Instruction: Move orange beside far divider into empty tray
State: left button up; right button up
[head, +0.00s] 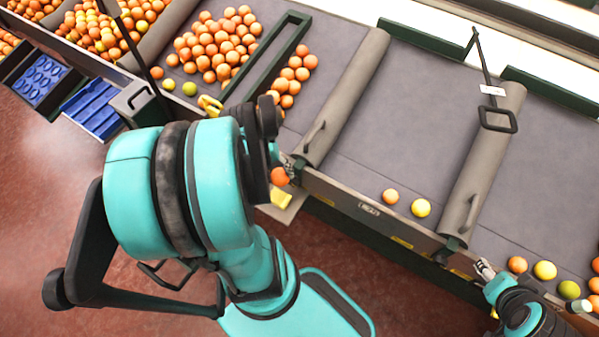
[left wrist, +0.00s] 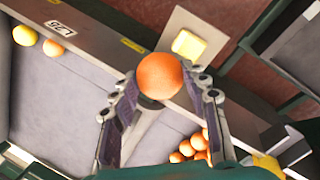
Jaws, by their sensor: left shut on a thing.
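My left gripper (head: 287,168) is shut on an orange (head: 280,176), at the front edge of the sorting table. In the left wrist view the orange (left wrist: 160,76) sits between the two fingertips, with the grey surface and the table's edge beyond it. My left arm hides part of the table edge in the head view. Two blue trays lie at the far left: one with round cups (head: 40,80) and one with long slots (head: 93,107); no fruit shows in either. My right gripper (head: 484,270) is at the table's front edge at lower right, and its finger opening is too small to judge.
Grey roller dividers (head: 345,95) and (head: 484,165) split the table into lanes. An orange (head: 390,196) and a yellow fruit (head: 420,208) lie in the middle lane, otherwise bare. Heaped oranges (head: 215,45) fill the left lane. A yellow block (head: 281,198) is below the edge.

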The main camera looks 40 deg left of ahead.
pick_arm(q)
jog(key=s+a+f+b, duration=0.3)
jog(key=s+a+b, duration=0.1)
jog(key=s+a, duration=0.6)
jog(key=s+a+f+b, duration=0.4)
jog(key=s+a, duration=0.6)
jog(key=s+a+f+b, duration=0.4)
jog(key=s+a, duration=0.7)
jog(key=shift+w+d, duration=0.1)
jog(key=shift+w, duration=0.15)
jog(key=shift+f+b, duration=1.15)
jog(key=shift+f, duration=3.15)
jog(key=shift+f, duration=1.95)
